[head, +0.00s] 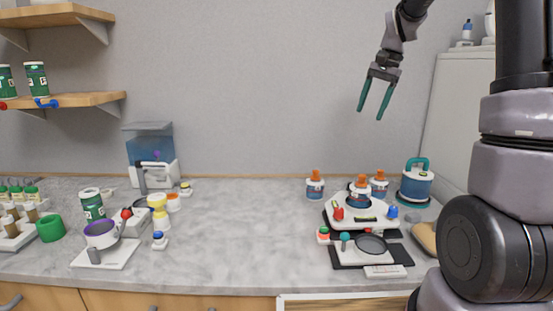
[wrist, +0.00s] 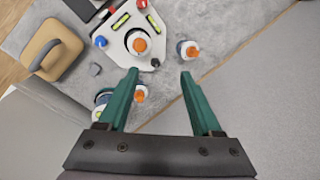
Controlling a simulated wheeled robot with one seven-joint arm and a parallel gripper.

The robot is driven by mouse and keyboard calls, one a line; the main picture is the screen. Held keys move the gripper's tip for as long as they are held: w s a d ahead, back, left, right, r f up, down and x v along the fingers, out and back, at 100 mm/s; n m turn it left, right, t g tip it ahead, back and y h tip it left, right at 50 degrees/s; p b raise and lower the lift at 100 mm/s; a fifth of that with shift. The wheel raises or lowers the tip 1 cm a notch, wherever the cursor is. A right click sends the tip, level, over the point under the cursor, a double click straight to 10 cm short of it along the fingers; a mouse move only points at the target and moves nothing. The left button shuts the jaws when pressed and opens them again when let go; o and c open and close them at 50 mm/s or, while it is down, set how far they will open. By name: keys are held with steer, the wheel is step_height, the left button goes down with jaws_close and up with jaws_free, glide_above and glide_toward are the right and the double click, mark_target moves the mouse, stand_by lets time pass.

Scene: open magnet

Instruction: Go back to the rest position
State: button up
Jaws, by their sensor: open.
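My gripper (head: 374,98) hangs in the air above the right part of the counter, in front of the wall. Its two green fingers are spread wide and point down, with nothing between them. In the wrist view my gripper (wrist: 158,75) is also open and empty, well above the counter. My arm reaches up and out of the top of the head view.
Below my gripper stand orange-capped bottles (head: 315,185), a white tray device (head: 345,217), a pan (head: 371,244) and a blue canister (head: 416,187). A water dispenser (head: 149,158) and wooden shelves (head: 75,100) are left. The counter (head: 245,232) middle is clear.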

steer(key=s+a+r+n+t, duration=0.1)
steer(key=s+r+n+t, duration=0.1)
steer(key=s, duration=1)
steer(key=s+a+r+n+t, duration=0.2)
steer(key=s+t, duration=0.2)
steer(key=s, duration=0.9)
steer(key=shift+s+r+h, duration=0.15)
steer(key=shift+r+h, duration=0.15)
steer(key=shift+r, duration=0.1)
steer(key=o, duration=0.5)
steer(key=shift+o, duration=0.2)
steer(key=w+a+f+m+g+h, duration=0.1)
steer(key=w+a+f+m+g, duration=0.2)
steer(key=w+m, duration=0.65)
steer(key=w+a+m+g+h, duration=0.15)
steer(key=w+m+g, duration=0.25)
steer(key=w, duration=1.1)
step_height(320, 180, down, 10)
steer(key=shift+a, duration=0.4)
